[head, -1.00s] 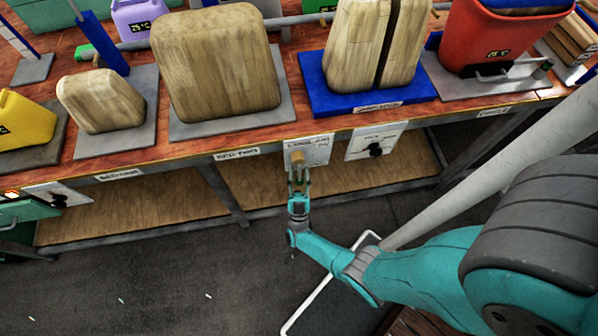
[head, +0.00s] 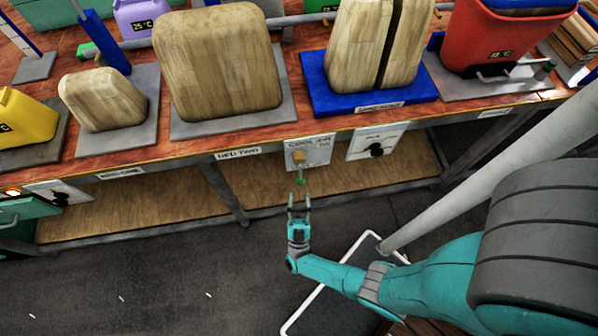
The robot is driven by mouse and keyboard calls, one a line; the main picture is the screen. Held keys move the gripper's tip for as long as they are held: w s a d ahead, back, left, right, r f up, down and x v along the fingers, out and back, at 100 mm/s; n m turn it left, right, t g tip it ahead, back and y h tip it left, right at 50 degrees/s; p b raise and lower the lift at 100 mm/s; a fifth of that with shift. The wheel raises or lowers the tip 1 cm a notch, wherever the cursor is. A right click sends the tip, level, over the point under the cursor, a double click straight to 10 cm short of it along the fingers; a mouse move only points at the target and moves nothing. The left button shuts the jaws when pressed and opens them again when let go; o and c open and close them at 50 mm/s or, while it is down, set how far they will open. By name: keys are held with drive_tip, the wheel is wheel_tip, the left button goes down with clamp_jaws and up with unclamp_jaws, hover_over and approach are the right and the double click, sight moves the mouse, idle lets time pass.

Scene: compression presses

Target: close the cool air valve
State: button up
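The cool air valve (head: 299,156) is a brass-coloured body on a white plate labelled "COOL AIR" on the front edge of the bench. Its thin lever points straight down and ends in a green tip (head: 300,182). My gripper (head: 299,199) is just below the green tip in the picture, with its two fingers apart and nothing between them. It looks clear of the lever, though the depth gap is hard to judge.
Another white plate with a black knob (head: 376,150) is to the right of the valve. Wooden blocks (head: 218,60) and a red container (head: 500,40) stand on the bench (head: 130,158). A bench leg (head: 222,192) is left of my gripper.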

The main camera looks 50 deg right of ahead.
drive_tip(key=shift+s+a, duration=1.4)
drive_tip(key=shift+a, duration=0.15)
drive_tip(key=shift+d, duration=0.1)
